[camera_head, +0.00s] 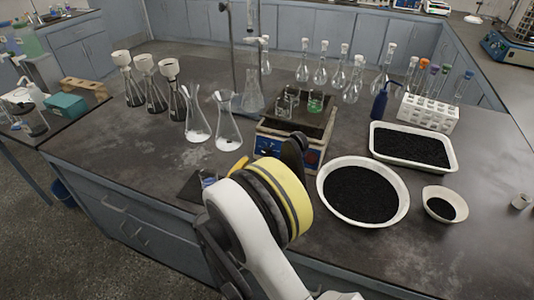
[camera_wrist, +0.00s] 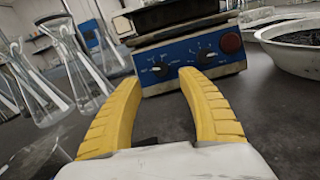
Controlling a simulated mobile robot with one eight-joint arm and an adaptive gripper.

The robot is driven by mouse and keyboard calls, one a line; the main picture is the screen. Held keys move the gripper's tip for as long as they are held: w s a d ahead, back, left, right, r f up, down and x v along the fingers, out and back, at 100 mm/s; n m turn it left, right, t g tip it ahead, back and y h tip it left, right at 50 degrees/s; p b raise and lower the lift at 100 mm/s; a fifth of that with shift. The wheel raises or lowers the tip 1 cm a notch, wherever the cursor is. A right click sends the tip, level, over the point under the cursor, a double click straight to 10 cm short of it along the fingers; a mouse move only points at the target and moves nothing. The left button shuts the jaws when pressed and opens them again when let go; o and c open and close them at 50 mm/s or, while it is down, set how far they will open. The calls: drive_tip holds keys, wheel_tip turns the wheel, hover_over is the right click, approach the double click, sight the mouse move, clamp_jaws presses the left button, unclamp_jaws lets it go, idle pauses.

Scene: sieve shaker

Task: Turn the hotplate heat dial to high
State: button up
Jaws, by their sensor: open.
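The hotplate (camera_head: 312,157) stands on the dark bench, with a dark top plate and a blue front panel. Its front faces my gripper in the wrist view (camera_wrist: 184,62). Two black dials sit on the panel, a left dial (camera_wrist: 157,69) and a right dial (camera_wrist: 205,57), with white marks around them too small to read. I cannot tell which is the heat dial. My gripper (camera_wrist: 160,80) is open and empty, its yellow fingers spread in front of the panel, apart from both dials. In the head view my wrist hides most of the fingers and part of the panel.
Small beakers (camera_head: 315,101) stand on the hotplate. Glass flasks (camera_head: 228,125) stand to its left. A round bowl (camera_head: 321,193) of black grains and a tray (camera_head: 451,165) are to its right. A red round button (camera_wrist: 231,43) is at the panel's right.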

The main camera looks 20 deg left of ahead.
sight(265, 153)
drive_tip(key=w, duration=0.2)
drive_tip(key=w+b, duration=0.1)
drive_tip(key=w, duration=0.2)
drive_tip(key=w+d+b, duration=0.1)
drive_tip(key=w, duration=0.1)
drive_tip(key=shift+w, duration=0.35)
clamp_jaws()
